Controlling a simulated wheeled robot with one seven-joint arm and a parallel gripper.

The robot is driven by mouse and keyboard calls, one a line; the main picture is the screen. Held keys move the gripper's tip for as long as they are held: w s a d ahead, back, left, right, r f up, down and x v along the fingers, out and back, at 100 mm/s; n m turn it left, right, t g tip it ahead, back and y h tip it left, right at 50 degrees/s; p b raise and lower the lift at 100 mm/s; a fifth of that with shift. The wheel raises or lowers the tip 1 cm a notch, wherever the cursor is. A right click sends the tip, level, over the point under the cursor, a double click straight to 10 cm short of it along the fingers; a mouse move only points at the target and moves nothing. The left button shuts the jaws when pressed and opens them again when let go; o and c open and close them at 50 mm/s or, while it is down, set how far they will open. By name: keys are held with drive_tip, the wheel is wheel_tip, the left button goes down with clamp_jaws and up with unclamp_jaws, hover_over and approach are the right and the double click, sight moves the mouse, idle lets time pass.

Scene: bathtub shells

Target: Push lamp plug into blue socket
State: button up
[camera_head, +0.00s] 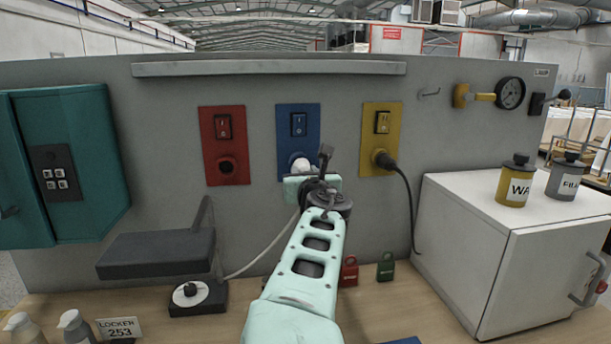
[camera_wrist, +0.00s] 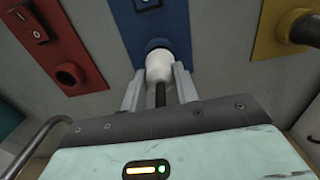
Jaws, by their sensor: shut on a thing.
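The white lamp plug (camera_wrist: 160,67) is between the fingers of my gripper (camera_wrist: 160,86), which is shut on it. In the wrist view the plug's far end meets the dark ring of the blue socket (camera_wrist: 157,43); I cannot tell how deep it sits. In the head view the white plug (camera_head: 300,164) shows at the lower part of the blue socket panel (camera_head: 298,142), just above my gripper (camera_head: 303,178). A pale cable (camera_head: 258,263) runs from there down left towards the lamp (camera_head: 160,252) on the bench.
A red socket panel (camera_head: 224,146) is left of the blue one. A yellow panel (camera_head: 381,138) with a black plug (camera_head: 386,161) is on the right. A white cabinet (camera_head: 465,240) stands at the right. Red (camera_head: 349,271) and green (camera_head: 385,267) padlocks are on the bench.

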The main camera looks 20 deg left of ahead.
drive_tip(key=shift+x, duration=0.75)
drive_tip(key=o, duration=1.1)
